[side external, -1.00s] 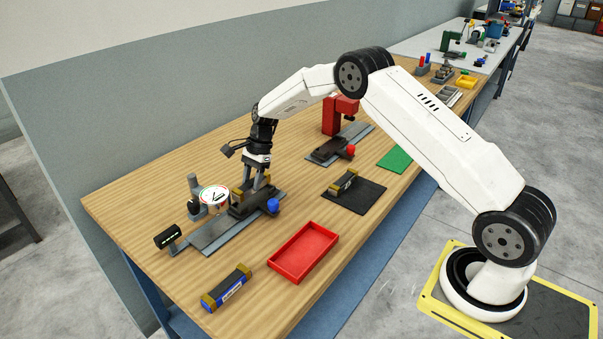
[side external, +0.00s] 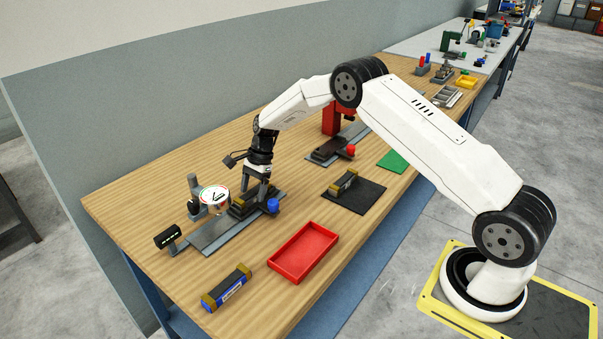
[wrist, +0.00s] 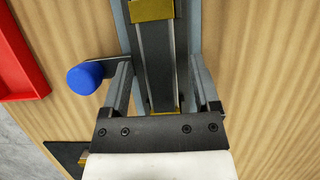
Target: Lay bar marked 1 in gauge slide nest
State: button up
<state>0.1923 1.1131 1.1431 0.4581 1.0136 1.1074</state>
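A dark bar with brass ends (side external: 243,203) lies low in the gauge slide nest (side external: 232,212), on a long grey slide rail (side external: 215,235). No mark on the bar is legible. In the wrist view the bar (wrist: 158,60) runs lengthwise between the two fingers. My gripper (side external: 259,188) is low over the nest. In the wrist view the fingers of my gripper (wrist: 161,75) stand on either side of the bar, with a narrow gap visible, so it looks open. The lower parts of the fingers are partly hidden in the side view.
A dial gauge (side external: 214,198) stands close left of the nest, and a blue knob (side external: 272,206) at its right. A red tray (side external: 304,252) and a blue-labelled bar (side external: 227,288) lie in front. Another bar (side external: 344,182) lies on a black mat (side external: 362,195). A red press (side external: 331,120) stands behind.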

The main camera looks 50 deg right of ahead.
jog(key=shift+r, duration=0.1)
jog(key=v, duration=1.2)
dwell(0.7)
jog(key=s+a+n+t+h, duration=0.1)
jog(key=s+a+n, duration=0.2)
jog(key=s+n, duration=0.3)
jog(key=s+a+n+h, duration=0.2)
jog(key=s+n, duration=0.4)
jog(key=s, duration=0.7)
jog(key=s+a+n+t+h, duration=0.1)
jog(key=s+a+n, duration=0.2)
jog(key=s+n, duration=0.3)
jog(key=s, duration=0.4)
jog(key=shift+a+r+t, duration=0.2)
jog(key=shift+a+t, duration=0.1)
jog(key=shift+a, duration=0.1)
